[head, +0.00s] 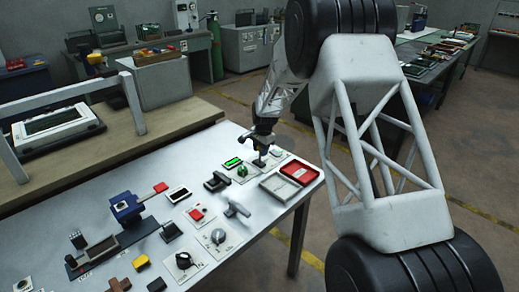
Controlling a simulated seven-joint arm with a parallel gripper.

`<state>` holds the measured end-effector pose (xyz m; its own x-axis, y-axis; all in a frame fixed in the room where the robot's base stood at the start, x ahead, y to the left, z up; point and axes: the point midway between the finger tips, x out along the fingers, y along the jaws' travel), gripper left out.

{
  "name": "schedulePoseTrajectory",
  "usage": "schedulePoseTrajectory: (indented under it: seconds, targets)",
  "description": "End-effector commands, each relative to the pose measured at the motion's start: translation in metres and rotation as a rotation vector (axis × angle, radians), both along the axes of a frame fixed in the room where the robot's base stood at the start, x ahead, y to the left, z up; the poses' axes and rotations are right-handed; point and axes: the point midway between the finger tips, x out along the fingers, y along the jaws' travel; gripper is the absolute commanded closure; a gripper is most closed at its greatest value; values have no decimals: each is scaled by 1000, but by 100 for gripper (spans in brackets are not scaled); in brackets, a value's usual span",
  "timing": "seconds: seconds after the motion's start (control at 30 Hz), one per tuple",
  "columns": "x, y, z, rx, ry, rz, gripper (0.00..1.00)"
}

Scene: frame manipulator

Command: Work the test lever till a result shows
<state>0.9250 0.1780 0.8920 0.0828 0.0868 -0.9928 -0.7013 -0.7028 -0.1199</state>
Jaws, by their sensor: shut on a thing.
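My gripper (262,153) points down at the far right part of the white table. It is shut on a small dark upright part, which I take to be the test lever (260,162); the jaws hide most of it. Just left of it is a small display (233,162) lit bright green. A green knob (242,171) sits below that display. Any text on the display is too small to read.
A red tray (299,173) and a grey tray (280,187) lie right of my gripper. Black and grey handles, a dark display (178,194) and a blue vise (127,208) stand on the white table (262,222). A wooden bench (100,150) stands behind.

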Motion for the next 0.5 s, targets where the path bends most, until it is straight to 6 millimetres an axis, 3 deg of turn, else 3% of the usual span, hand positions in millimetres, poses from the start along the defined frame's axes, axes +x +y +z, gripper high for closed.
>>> schedulePoseTrajectory:
  seconds: [0.5]
  targets:
    - [-14,-12,-5,162,-157,-1,100]
